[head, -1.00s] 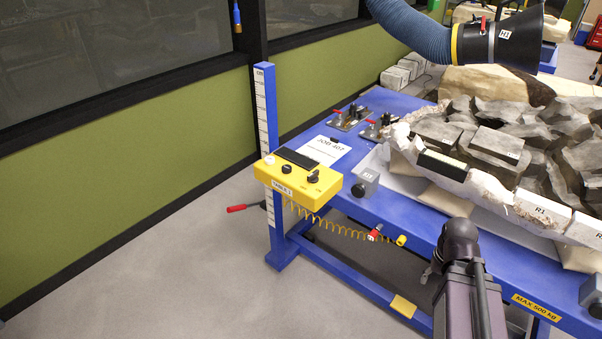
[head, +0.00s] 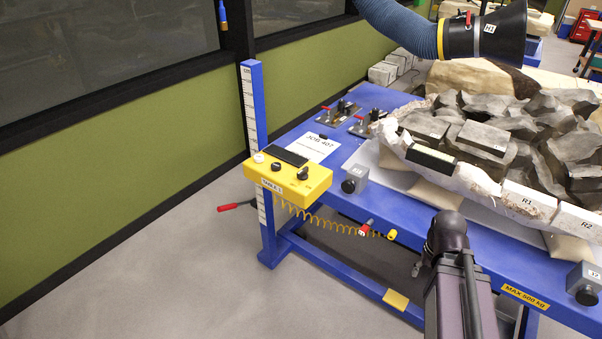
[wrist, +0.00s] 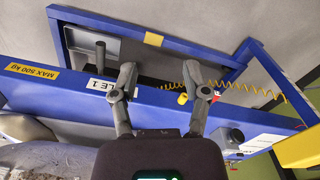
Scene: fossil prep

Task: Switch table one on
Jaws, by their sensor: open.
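A yellow control box (head: 262,176) with a "TABLE 1" label is fixed at the left corner of the blue table (head: 335,200). In the wrist view, part of the box shows at the right edge (wrist: 300,150). My gripper (wrist: 165,83) is open and empty over the table's side, apart from the box. In the head view my arm hides most of the gripper.
A coiled yellow cable (head: 325,220) hangs below the box. A blue scale post (head: 255,130) stands beside it. A large fossil block (head: 480,180) fills the table's right part. A hose with a black hood (head: 485,32) hangs above. The floor at left is clear.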

